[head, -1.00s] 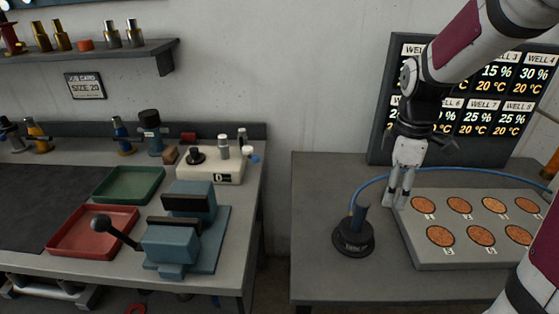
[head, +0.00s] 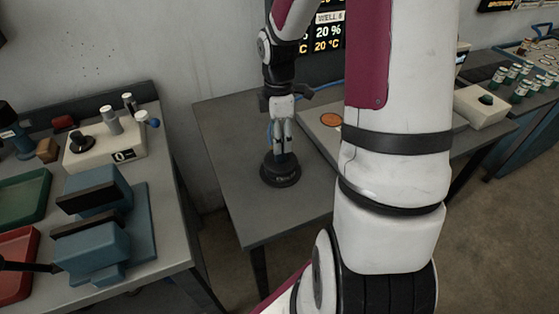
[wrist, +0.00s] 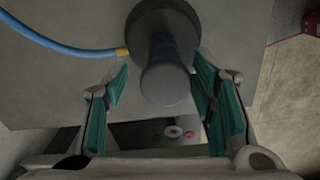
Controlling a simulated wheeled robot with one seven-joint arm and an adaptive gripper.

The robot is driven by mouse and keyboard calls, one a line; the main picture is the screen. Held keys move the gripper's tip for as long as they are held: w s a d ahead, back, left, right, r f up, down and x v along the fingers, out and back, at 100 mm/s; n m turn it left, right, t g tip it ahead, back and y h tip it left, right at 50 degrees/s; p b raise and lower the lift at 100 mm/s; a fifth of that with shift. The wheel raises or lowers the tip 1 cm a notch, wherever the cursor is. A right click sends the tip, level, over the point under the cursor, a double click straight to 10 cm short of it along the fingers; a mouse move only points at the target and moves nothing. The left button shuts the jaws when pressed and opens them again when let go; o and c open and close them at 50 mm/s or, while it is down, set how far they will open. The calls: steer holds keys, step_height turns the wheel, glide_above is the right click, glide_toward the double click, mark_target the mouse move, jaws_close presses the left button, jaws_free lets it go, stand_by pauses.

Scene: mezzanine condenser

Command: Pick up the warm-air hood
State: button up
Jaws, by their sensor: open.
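The warm-air hood (head: 281,172) is a dark round base with an upright handle, standing on the grey table. In the wrist view the hood's handle (wrist: 165,82) points up toward the camera, with a blue hose joined at its left side. My gripper (head: 283,150) is directly above the hood, pointing down. In the wrist view my gripper (wrist: 162,98) is open, its green-padded fingers on either side of the handle with gaps on both sides. The fingers do not appear to touch the handle.
The grey table (head: 235,205) has free room in front of the hood. A heating plate with orange wells (head: 331,119) lies to the right, mostly behind my arm. A blue press (head: 95,225) stands on the left bench. A well display (head: 328,32) is behind.

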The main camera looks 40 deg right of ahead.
steer(key=f, duration=0.5)
steer(key=shift+s, duration=0.3)
steer(key=shift+c, duration=0.5)
steer(key=shift+d, duration=0.1)
jaws_close()
